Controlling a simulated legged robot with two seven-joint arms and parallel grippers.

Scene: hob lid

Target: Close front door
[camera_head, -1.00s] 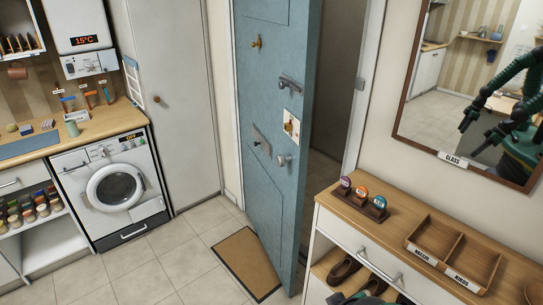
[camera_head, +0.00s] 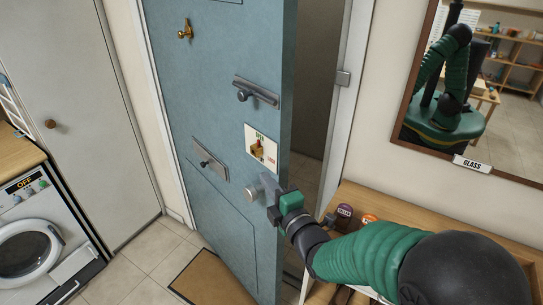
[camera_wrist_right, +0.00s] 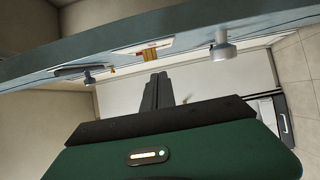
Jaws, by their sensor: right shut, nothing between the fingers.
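The blue front door (camera_head: 215,100) stands ajar, with a dark gap (camera_head: 312,110) showing at its right edge. Its round metal knob (camera_head: 253,193) is low on the face near that edge. My right gripper (camera_head: 270,195) is shut and empty, just right of the knob in the head view. In the right wrist view the shut fingers (camera_wrist_right: 158,90) point forward beside the door (camera_wrist_right: 120,45), with the knob (camera_wrist_right: 222,47) to their upper right. I cannot tell whether they touch the door. My left gripper is not in view.
The white door frame (camera_head: 347,110) stands right of the gap. A wooden-topped cabinet (camera_head: 380,200) is partly hidden under my right arm. A mirror (camera_head: 485,90) hangs above it. A doormat (camera_head: 215,278) lies before the door. A washing machine (camera_head: 35,240) stands at left.

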